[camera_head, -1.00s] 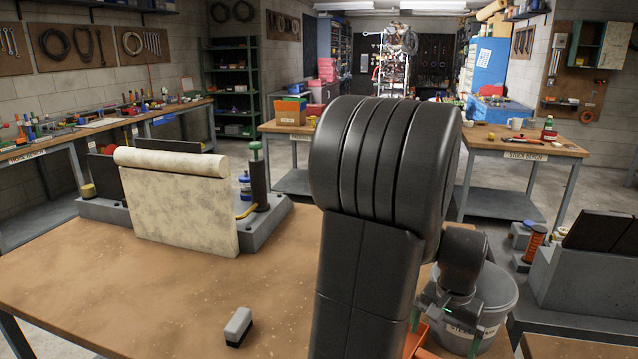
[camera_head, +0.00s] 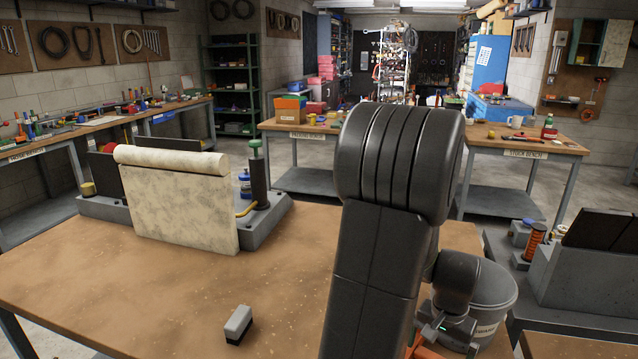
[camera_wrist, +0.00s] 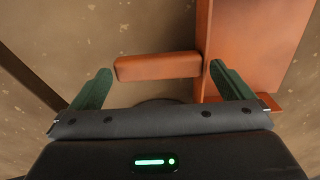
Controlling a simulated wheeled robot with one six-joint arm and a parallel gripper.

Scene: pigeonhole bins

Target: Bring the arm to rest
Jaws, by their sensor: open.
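My arm stands upright in the right middle of the head view, bent down towards the table's right front. My gripper (camera_wrist: 159,68) shows in the wrist view with its two green fingers spread wide apart. An orange bar (camera_wrist: 150,67) joined to a larger orange piece (camera_wrist: 236,45) lies in view between and beyond the fingertips. I cannot tell how far below them it is, and neither finger is seen closed on it. In the head view the fingers are hidden; a bit of orange (camera_head: 424,352) shows at the lower edge.
The brown table (camera_head: 150,290) is largely clear. A small grey-white block (camera_head: 238,324) lies at its front. A cloth-draped panel (camera_head: 180,205) stands on a grey base at the back. A grey bucket (camera_head: 490,300) is right behind my wrist, and a grey fixture (camera_head: 590,275) stands further right.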

